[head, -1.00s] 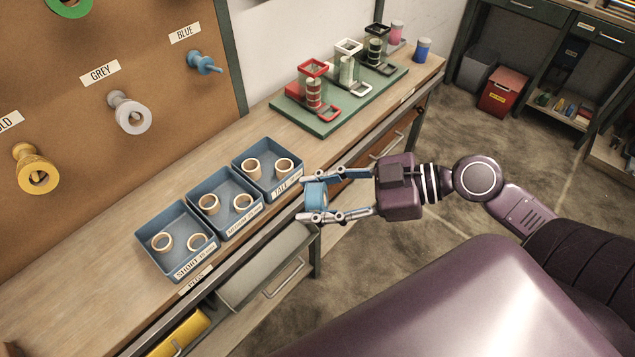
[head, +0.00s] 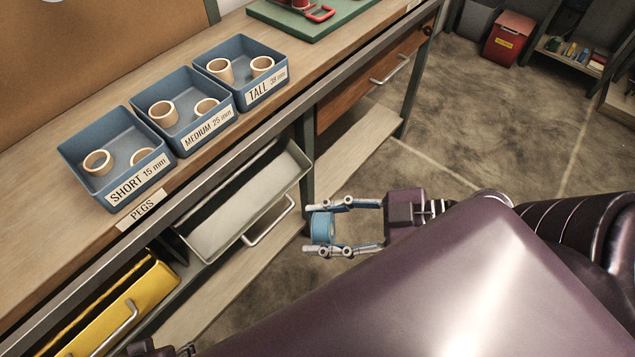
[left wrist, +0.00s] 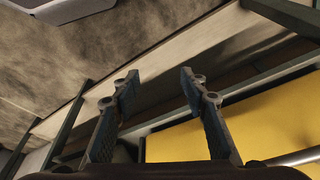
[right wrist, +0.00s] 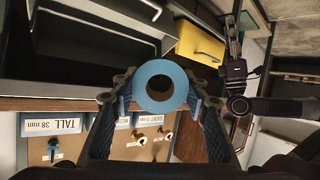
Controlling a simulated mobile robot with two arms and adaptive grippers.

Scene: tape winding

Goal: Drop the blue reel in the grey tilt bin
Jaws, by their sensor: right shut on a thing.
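The blue reel (head: 323,228) is held between the fingers of my right gripper (head: 318,229), in the air in front of the workbench. In the right wrist view the ring of the reel (right wrist: 142,86) sits between the fingertips, its hole facing the camera. The grey tilt bin (head: 240,195) is tilted open under the bench top, to the left of the reel in the head view and apart from it; its inside looks empty. My left gripper (left wrist: 156,85) is open and empty in the left wrist view, near the yellow bin.
An open yellow bin (head: 125,310) is left of the grey one. Blue trays of pegs, short (head: 75,155), medium and tall, stand on the bench top above. A wooden drawer (head: 345,100) and a bench leg are to the right.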

